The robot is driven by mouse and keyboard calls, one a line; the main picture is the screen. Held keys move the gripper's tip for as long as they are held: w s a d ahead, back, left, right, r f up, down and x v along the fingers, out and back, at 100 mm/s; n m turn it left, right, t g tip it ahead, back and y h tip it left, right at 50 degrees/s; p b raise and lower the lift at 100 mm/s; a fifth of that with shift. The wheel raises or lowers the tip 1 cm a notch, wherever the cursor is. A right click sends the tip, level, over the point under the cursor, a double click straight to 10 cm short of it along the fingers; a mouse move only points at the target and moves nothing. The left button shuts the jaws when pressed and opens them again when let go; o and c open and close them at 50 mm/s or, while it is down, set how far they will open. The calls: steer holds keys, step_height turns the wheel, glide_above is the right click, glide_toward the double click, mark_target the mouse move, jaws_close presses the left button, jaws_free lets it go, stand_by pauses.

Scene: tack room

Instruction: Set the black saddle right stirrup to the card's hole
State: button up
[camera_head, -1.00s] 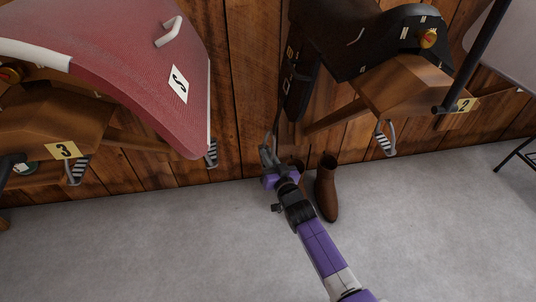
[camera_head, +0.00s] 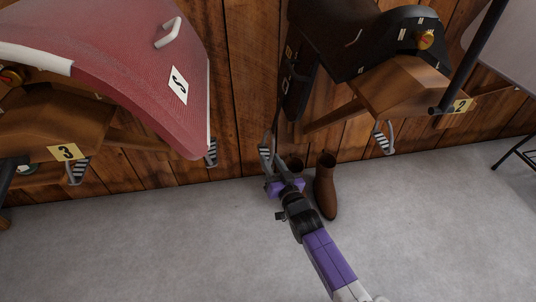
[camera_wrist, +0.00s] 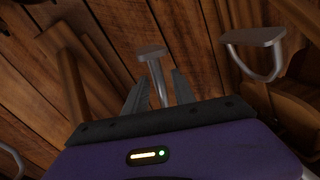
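The black saddle (camera_head: 395,45) sits on a wooden rack with a yellow plate marked 2 (camera_head: 461,106). One grey stirrup (camera_head: 265,157) hangs at the saddle's left side on a thin dark strap (camera_head: 278,115); another stirrup (camera_head: 384,138) hangs to the right, below the rack. My gripper (camera_head: 277,167) is low by the left stirrup. In the wrist view its two dark fingers (camera_wrist: 158,92) are apart. A stirrup (camera_wrist: 150,52) shows between and beyond them, with gaps on both sides. I cannot make out strap holes or a card naming a hole.
Brown boots (camera_head: 326,188) stand on the floor just right of my gripper. A red cover with an S label (camera_head: 178,84) hangs at left, above a rack with plate 3 (camera_head: 66,152). A plank wall is close behind. The grey floor in front is clear.

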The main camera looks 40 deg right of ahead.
steer(key=shift+p+v, duration=0.5)
steer(key=shift+v, duration=1.55)
steer(key=s+a+r+n+g+y, duration=0.15)
steer(key=s+a+r, duration=0.45)
steer(key=s, duration=0.6)
steer(key=s+a+r+n+y, duration=0.3)
steer(key=s+a, duration=0.6)
steer(key=s, duration=0.3)
steer(key=s+a+r+n+y, duration=0.3)
steer(key=s+a+r, duration=0.3)
steer(key=s, duration=0.6)
step_height(320, 180, up, 30)
steer(key=p, duration=3)
steer(key=shift+w+a+f, duration=0.25)
steer(key=shift+w+a, duration=0.15)
steer(key=shift+w, duration=0.1)
steer(key=shift+m+h, duration=0.25)
